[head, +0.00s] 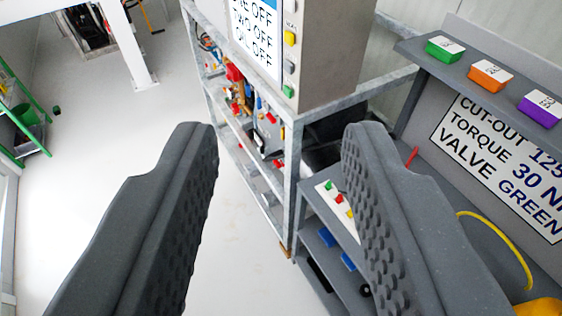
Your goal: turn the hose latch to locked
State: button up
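My gripper (280,132) is open and empty, its two dark grey ridged fingers reaching up into the picture with a wide gap between them. No hose latch can be made out in this view. A curved yellow hose-like piece (502,235) lies at the lower right, in front of a sign, to the right of my right finger. A larger yellow item (540,307) is cut off at the bottom right edge. My fingers hide part of the shelves and bench behind them.
A grey metal frame rack (292,180) with red, blue and yellow parts stands beyond the gap. A bench (437,180) at right carries green, orange and purple boxes (490,77) and a torque sign (500,165). White floor (95,140) is clear at left, near a green frame (25,115).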

aim_at(277, 164)
jog(key=u, duration=0.05)
jog(key=i, duration=0.9)
jog(key=z, duration=1.3)
jog(key=k, duration=1.4)
jog(key=u, duration=0.55)
jog(key=i, duration=1)
jog(key=z, duration=0.05)
